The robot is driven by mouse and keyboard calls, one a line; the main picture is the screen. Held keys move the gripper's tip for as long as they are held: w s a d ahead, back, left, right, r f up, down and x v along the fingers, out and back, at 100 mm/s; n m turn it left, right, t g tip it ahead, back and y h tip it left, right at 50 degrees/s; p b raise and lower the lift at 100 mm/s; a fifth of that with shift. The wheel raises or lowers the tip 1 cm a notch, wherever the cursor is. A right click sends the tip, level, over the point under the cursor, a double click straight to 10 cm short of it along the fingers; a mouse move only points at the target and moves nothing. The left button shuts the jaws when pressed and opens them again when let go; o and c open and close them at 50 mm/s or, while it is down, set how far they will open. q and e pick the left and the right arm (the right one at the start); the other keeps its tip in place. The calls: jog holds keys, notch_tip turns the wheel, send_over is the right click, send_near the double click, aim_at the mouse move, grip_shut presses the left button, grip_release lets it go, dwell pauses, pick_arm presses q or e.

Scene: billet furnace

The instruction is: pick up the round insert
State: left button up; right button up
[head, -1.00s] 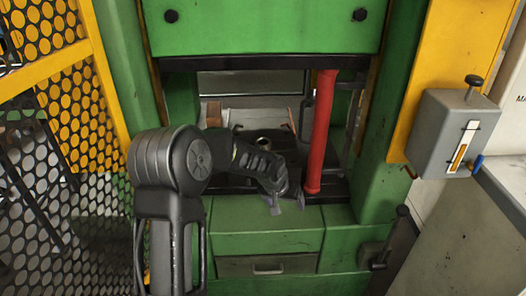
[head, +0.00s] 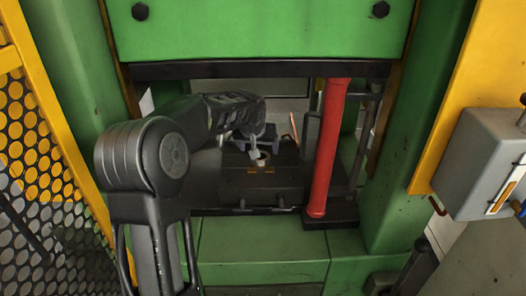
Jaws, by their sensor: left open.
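The round insert (head: 262,161) is a small pale ring on top of a dark block (head: 240,187) inside the green press. It is small and partly covered by my gripper in the head view. My left arm reaches in from the left, and my left gripper (head: 257,146) is open just above and behind the insert. One grey finger hangs close over the ring; I cannot tell whether it touches. My right gripper is out of view.
A red upright post (head: 327,150) stands just right of the block. The green press head (head: 255,35) hangs above the opening. A yellow mesh guard (head: 30,160) is at left, and a grey control box (head: 487,165) is at right.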

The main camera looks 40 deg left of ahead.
aim_at(261, 159)
pick_arm(q)
jog(key=shift+s+d+r, duration=0.1)
jog(key=shift+s, duration=0.05)
jog(key=shift+x, duration=1.4)
jog(key=x, duration=0.5)
jog(key=shift+a, duration=0.25)
jog(key=shift+c, duration=0.3)
grip_shut()
